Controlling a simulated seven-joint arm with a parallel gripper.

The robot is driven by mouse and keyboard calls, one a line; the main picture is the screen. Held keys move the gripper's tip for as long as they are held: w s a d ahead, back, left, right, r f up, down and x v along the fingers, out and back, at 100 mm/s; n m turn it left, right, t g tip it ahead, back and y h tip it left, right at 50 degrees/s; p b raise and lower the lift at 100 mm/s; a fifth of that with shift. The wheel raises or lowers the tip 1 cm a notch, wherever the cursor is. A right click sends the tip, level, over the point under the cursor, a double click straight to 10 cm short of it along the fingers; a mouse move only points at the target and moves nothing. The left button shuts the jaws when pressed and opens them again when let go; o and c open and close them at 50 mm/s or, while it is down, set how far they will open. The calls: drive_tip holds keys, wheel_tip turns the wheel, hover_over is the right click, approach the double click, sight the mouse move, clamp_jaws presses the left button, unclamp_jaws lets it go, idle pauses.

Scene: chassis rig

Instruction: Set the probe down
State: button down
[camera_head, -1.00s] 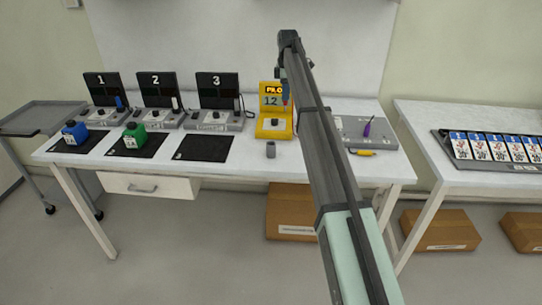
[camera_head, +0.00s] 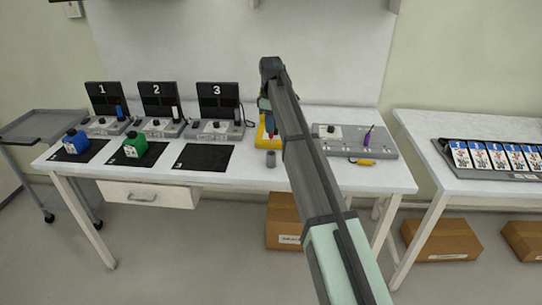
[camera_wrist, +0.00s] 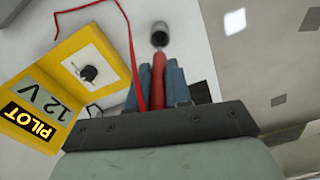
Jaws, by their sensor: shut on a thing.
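My gripper (camera_wrist: 158,78) is shut on a red probe (camera_wrist: 158,72), its blue fingers on either side of the probe. The probe points toward a small grey cup (camera_wrist: 160,36) with a dark opening. In the wrist view the tip appears close to the cup's near edge; I cannot tell its height above it. A red cable (camera_wrist: 130,40) runs beside the probe.
The yellow PILOT 12 V unit (camera_wrist: 62,90) stands beside the gripper.

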wheel_tip(320, 180, down, 9)
drive_tip(key=shift+f, duration=0.1)
idle(0.4)
drive_tip(key=shift+f, duration=0.1)
drive_tip(key=c, duration=1.1)
unclamp_jaws()
drive_tip(key=shift+o, duration=0.2)
wheel_tip(320, 180, up, 12)
drive_tip(key=shift+r, duration=0.15)
